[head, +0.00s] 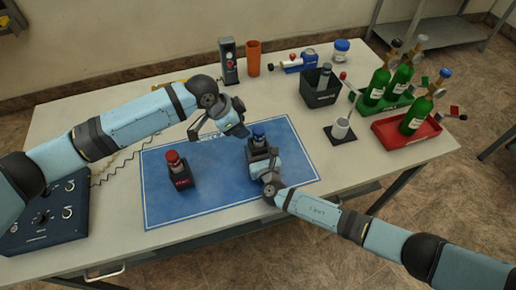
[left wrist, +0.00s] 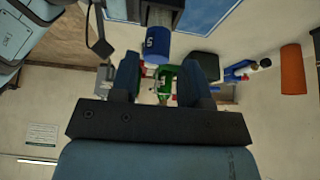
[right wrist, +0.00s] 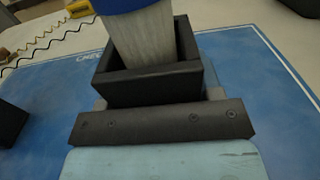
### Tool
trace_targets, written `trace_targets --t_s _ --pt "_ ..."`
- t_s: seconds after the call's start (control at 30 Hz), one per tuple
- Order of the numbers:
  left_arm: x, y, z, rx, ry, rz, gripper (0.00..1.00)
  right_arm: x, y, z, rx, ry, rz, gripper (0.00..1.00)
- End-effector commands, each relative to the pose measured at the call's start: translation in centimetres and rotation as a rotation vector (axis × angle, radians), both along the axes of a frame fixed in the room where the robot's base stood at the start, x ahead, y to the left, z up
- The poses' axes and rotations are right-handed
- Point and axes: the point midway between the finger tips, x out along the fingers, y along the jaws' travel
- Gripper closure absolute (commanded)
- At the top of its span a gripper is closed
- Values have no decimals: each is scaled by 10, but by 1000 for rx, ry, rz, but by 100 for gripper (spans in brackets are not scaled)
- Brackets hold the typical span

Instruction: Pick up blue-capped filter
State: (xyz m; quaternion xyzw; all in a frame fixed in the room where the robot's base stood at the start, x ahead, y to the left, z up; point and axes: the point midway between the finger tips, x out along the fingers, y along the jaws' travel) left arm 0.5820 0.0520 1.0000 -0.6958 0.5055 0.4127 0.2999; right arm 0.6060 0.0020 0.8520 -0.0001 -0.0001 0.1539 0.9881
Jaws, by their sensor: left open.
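The blue-capped filter (head: 258,131) stands upright in a black holder (head: 257,170) on the blue mat. In the right wrist view, its pale ribbed body (right wrist: 146,40) rises from the square holder (right wrist: 150,84), the blue cap cut off by the top edge. My left gripper (head: 226,132) is open and empty, just left of and above the cap. In the left wrist view, the blue cap (left wrist: 157,42) lies just beyond the left gripper's fingers (left wrist: 164,75). My right gripper (head: 264,174) is up against the holder's near side; its fingertips are hidden.
A red-capped filter in another black holder (head: 181,183) stands on the blue mat (head: 215,190) to the left. Behind are a black bin (head: 321,98), an orange cup (head: 253,58) and a white cup (head: 340,128). Green bottles stand in trays at right. A control box (head: 45,215) is at far left.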

Motion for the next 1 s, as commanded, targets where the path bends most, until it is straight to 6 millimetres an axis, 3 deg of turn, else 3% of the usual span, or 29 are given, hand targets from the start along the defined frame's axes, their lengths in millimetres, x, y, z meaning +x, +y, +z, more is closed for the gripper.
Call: trace_targets --t_s 0.03,0.1,0.3,0.4,0.53,0.67,0.8,1.0 --pt "0 0 0 0 0 0 57 0 0 0 0 0 0 57" --pt "0 0 0 0 0 0 57 0 0 0 0 0 0 66" --pt "0 0 0 0 0 0 57 0 0 0 0 0 0 66" --pt "2 0 0 -1 -13 0 34 0 0 0 0 0 0 66" --pt "19 3 1 -12 -128 -12 33 0 0 0 0 0 0 66" --pt "55 8 11 -21 -405 -57 33 0 0 0 0 0 0 66" --pt "94 16 35 6 -804 -170 33 0 0 0 0 0 0 66" --pt "116 21 74 115 -1361 -434 33 0 0 0 0 0 0 66"
